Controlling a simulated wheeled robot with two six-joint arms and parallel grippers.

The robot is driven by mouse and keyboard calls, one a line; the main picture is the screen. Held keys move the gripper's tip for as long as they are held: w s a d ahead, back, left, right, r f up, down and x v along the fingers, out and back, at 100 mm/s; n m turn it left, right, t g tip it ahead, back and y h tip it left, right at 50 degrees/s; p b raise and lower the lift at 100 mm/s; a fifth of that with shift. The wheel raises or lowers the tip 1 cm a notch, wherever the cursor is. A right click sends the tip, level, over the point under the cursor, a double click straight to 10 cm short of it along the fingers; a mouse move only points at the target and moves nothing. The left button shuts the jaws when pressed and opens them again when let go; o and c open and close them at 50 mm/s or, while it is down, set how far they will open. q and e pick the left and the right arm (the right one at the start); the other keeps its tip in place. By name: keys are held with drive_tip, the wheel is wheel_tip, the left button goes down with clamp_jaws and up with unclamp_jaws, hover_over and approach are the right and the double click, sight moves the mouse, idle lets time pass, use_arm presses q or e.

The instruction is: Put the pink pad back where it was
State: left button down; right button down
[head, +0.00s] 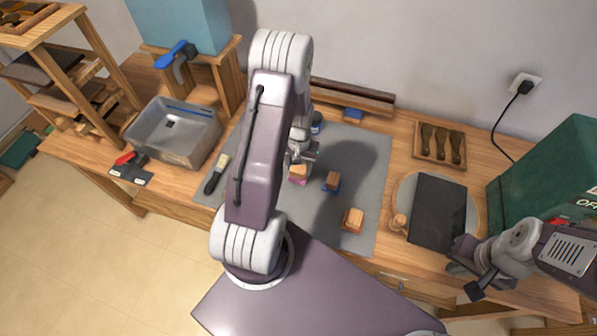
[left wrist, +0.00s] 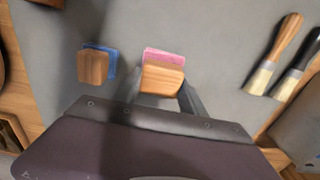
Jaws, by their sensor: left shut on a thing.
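The pink pad (head: 297,182) is the pink underside of a small wooden block (head: 298,170) on the grey mat (head: 365,150). In the left wrist view the pink pad (left wrist: 165,54) shows beyond the block's wooden top (left wrist: 162,79). My left gripper (head: 300,161) is shut on this block from above, its fingers on either side. Whether the pad touches the mat is hard to tell. My right gripper (head: 468,268) is beside the dark board at the right; its jaw opening is unclear.
A block with a blue pad (head: 332,182) stands just right of the held one; another wooden block (head: 353,219) lies nearer the front. A metal basin (head: 175,130) and a brush (head: 216,174) are left. A dark board (head: 438,212) and green box (head: 545,175) are right.

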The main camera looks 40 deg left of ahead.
sight(299, 173)
use_arm(q)
drive_tip(key=shift+a+f, duration=0.15)
drive_tip(key=shift+f, duration=1.95)
drive_tip(key=shift+f, duration=0.2)
drive_tip(key=c, duration=0.7)
unclamp_jaws()
drive_tip(key=shift+o, duration=0.2)
drive_tip(key=shift+r, duration=0.15)
